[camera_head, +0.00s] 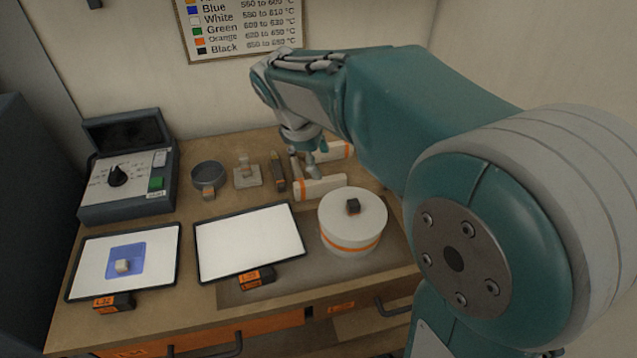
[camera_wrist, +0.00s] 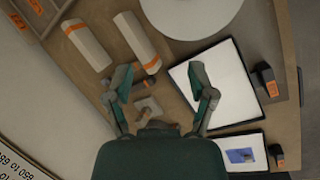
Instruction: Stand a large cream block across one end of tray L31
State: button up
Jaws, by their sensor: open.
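Two large cream blocks with orange bands lie on the table: a near one (camera_head: 322,188) and a far one (camera_head: 338,151), partly hidden by my arm. Both lie side by side in the wrist view, one at left (camera_wrist: 87,46) and one nearer the middle (camera_wrist: 136,40). My gripper (camera_wrist: 161,68) is open and empty, its fingers spread above the table beside the end of the middle block. It also shows above the blocks in the head view (camera_head: 311,156). An empty white tray (camera_head: 250,243) and a tray with a blue square (camera_head: 158,256) have orange tags too small to read surely.
A round white drum (camera_head: 352,222) with a small dark block on top stands right of the empty tray. A control box (camera_head: 130,170), a round dark dish (camera_head: 209,177) and a pale tile with a small piece (camera_head: 247,177) stand behind the trays. The empty tray's surface is clear.

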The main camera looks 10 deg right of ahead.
aim_at(320, 182)
jog(key=w+a+f+n+h, duration=0.1)
jog(key=w+f+n, duration=0.1)
jog(key=w, duration=0.1)
jog(key=w+a+f+n+h, duration=0.1)
jog(key=w+f+n, duration=0.1)
jog(key=w, duration=0.1)
jog(key=w+a+f+n+g, duration=0.1)
jog(key=w+f+n, duration=0.1)
jog(key=w, duration=0.1)
jog(key=shift+w+a+f+h, duration=0.25)
jog(key=shift+a+f+h, duration=0.15)
jog(key=x, duration=0.5)
jog(key=shift+s+d+f, duration=0.1)
jog(key=shift+d+f, duration=0.05)
jog(key=shift+s+x, duration=0.1)
jog(key=shift+x, duration=1.25)
jog(key=shift+s+x, duration=0.15)
jog(key=shift+x, duration=1.2)
jog(key=shift+d, duration=0.1)
grip_shut()
